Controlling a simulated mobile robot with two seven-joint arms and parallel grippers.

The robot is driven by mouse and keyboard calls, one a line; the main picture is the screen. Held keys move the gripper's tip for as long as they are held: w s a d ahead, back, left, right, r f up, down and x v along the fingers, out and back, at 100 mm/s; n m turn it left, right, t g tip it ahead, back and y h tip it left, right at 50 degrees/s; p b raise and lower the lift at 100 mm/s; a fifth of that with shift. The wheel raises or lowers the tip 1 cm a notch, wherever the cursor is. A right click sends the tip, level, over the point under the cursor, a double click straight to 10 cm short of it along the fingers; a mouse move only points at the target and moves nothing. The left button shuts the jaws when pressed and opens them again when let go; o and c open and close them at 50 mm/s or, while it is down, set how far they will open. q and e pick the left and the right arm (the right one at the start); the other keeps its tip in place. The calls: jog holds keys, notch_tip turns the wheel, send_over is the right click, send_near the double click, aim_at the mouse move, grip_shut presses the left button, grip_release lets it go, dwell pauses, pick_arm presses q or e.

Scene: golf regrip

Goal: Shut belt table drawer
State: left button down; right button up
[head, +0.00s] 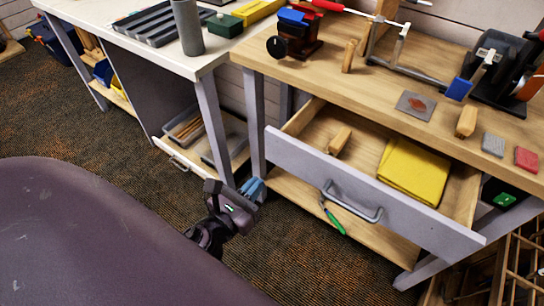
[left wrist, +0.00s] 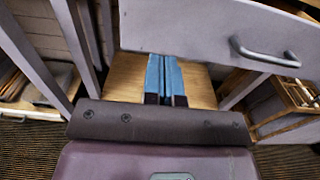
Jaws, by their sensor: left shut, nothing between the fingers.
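The belt table drawer (head: 345,178) is pulled out from under the wooden-topped table (head: 330,62). Its grey front carries a metal bar handle (head: 352,203), which also shows in the left wrist view (left wrist: 266,54). Inside the drawer lie a folded yellow cloth (head: 413,170) and a small wooden block (head: 340,140). My left gripper (head: 254,189) is in front of the drawer's left end, low down; its blue fingers (left wrist: 165,78) are shut with nothing between them. In the left wrist view the fingers show below the drawer front's lower edge; I cannot tell whether they touch it. My right gripper is not in view.
A lower shelf (head: 300,205) under the table holds a green-handled tool (head: 333,220). A white table (head: 150,45) stands at the left, its legs near my left gripper. A wooden rack (head: 515,265) stands at the lower right. Carpet is open in front.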

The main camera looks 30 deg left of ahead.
aim_at(284, 154)
pick_arm(q)
jog(key=w+p, duration=0.2)
jog(key=w, duration=0.6)
jog(key=shift+w+d, duration=0.1)
jog(key=shift+d, duration=0.05)
jog(key=shift+w+p, duration=0.3)
jog(key=shift+w, duration=0.1)
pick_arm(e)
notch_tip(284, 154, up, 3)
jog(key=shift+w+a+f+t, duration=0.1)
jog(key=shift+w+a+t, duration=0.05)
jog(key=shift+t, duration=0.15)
pick_arm(q)
jog(key=shift+w, duration=0.65)
jog(key=w, duration=1.1)
jog(key=w+b, duration=0.1)
jog(key=w, duration=0.4)
jog(key=shift+w+d+f, duration=0.15)
jog(key=shift+w+d, duration=0.1)
jog(key=shift+d, duration=0.05)
jog(key=shift+w, duration=0.6)
jog(key=shift+r, duration=0.35)
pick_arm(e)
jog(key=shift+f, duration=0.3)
